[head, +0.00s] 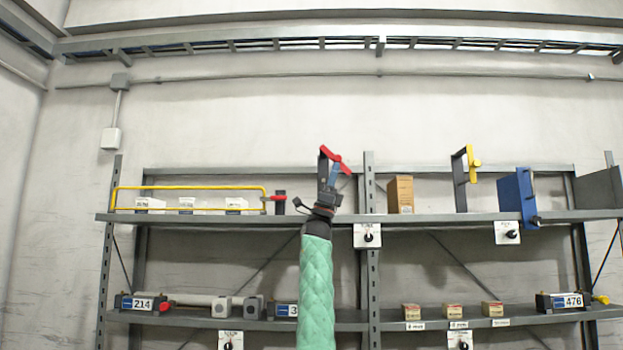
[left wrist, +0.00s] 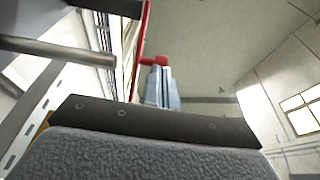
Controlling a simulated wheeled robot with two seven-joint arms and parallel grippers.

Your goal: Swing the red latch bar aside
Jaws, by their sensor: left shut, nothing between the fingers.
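The red latch bar (head: 328,153) sits at the top of a dark upright bracket on the upper shelf, in the middle of the head view. It looks tilted, sloping down to the right. In the left wrist view a long red bar (left wrist: 141,45) runs up left of the fingers, with a red knob (left wrist: 155,60) at the fingertips. My left gripper (head: 335,168), with blue fingers above a green-sleeved arm, is shut and empty, right at the bar. It also shows in the left wrist view (left wrist: 160,75). Whether the fingers touch the bar is unclear. My right gripper is out of view.
A yellow rail (head: 190,187) guards white boxes at left on the upper shelf (head: 440,217). A cardboard box (head: 400,194), a bracket with a yellow piece (head: 473,163) and a blue case (head: 516,198) stand to the right. Above the shelf is open wall.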

